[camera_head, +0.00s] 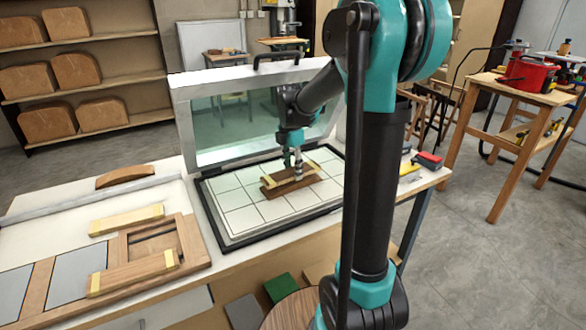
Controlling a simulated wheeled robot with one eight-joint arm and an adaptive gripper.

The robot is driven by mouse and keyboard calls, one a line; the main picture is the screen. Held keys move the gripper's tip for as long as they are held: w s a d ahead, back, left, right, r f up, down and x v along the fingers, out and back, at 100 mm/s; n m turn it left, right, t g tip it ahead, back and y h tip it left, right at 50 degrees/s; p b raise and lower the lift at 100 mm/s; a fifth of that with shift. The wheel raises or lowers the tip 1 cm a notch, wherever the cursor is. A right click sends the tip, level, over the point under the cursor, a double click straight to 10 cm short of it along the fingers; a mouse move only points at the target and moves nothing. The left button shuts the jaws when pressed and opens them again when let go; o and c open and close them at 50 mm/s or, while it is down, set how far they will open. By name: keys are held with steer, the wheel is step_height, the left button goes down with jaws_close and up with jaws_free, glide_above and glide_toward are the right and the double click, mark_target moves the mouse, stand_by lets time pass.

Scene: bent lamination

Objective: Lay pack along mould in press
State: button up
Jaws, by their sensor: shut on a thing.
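The press (240,222) lies on the bench with its pale, gridded bed inside a black rim and its framed clear lid (181,98) raised. The brown mould (274,192) sits near the middle of the bed. The pack (269,183), a slim strip with pale yellowish parts, is at the top of the mould and lined up roughly along it. My gripper (297,175) reaches down from above and is shut on the pack near its middle. The fingertips are small and partly hidden; I cannot tell whether the pack touches the mould.
Similar strips with yellow ends (127,220) lie on the left bench by a wooden frame (188,242). A curved brown piece (125,176) lies behind them. A red-and-black item (430,160) is at the bench's right end. The bed around the mould is clear.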

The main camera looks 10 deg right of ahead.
steer(key=shift+f, duration=0.6)
stand_by(0.5)
steer(key=o, duration=1.3)
steer(key=shift+r, duration=0.1)
